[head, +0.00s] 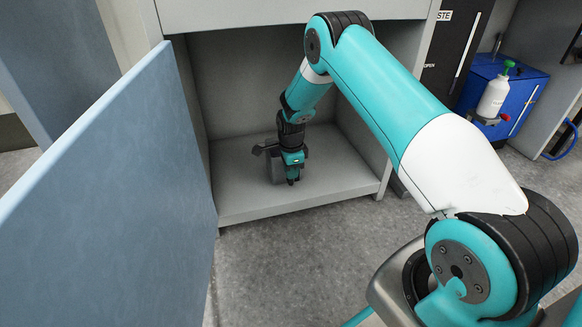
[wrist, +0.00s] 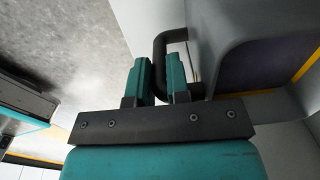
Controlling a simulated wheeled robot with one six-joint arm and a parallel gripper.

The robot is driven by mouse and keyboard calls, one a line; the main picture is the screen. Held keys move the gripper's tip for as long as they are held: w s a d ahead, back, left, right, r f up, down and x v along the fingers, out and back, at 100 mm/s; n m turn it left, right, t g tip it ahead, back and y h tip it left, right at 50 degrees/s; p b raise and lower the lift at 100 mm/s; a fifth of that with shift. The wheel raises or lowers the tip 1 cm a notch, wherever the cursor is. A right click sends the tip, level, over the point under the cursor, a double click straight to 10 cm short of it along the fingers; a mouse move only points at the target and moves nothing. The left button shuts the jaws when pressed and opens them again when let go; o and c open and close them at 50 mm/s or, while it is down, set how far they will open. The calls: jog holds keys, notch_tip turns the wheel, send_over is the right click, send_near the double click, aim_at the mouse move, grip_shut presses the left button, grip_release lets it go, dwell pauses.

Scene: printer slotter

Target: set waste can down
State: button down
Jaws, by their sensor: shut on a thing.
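The waste can (head: 275,166) is a grey container inside the open cabinet, at or just above its floor; contact with the floor is hard to tell. My gripper (head: 293,176) reaches down into the cabinet beside the can and partly hides it. In the wrist view, the can's grey body (wrist: 235,35) fills the upper right, with a dark bent handle next to it. The teal fingers of my gripper (wrist: 155,78) are closed around this handle.
The cabinet floor (head: 240,198) is bare around the can. A blue-grey door (head: 110,190) stands open at left. My arm passes under the cabinet's upper edge. At right are a dark panel (head: 455,40) and a blue container (head: 527,90) with a white bottle (head: 493,97).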

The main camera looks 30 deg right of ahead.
jog(key=shift+w+r, duration=0.15)
jog(key=shift+r, duration=0.05)
jog(key=shift+f, duration=0.15)
jog(key=c, duration=1.1)
grip_release()
jog(key=shift+f, duration=0.1)
jog(key=r+p, duration=0.2)
jog(key=r, duration=0.2)
jog(key=r+p, duration=0.3)
jog(key=shift+s+r, duration=0.2)
jog(key=shift+r, duration=0.2)
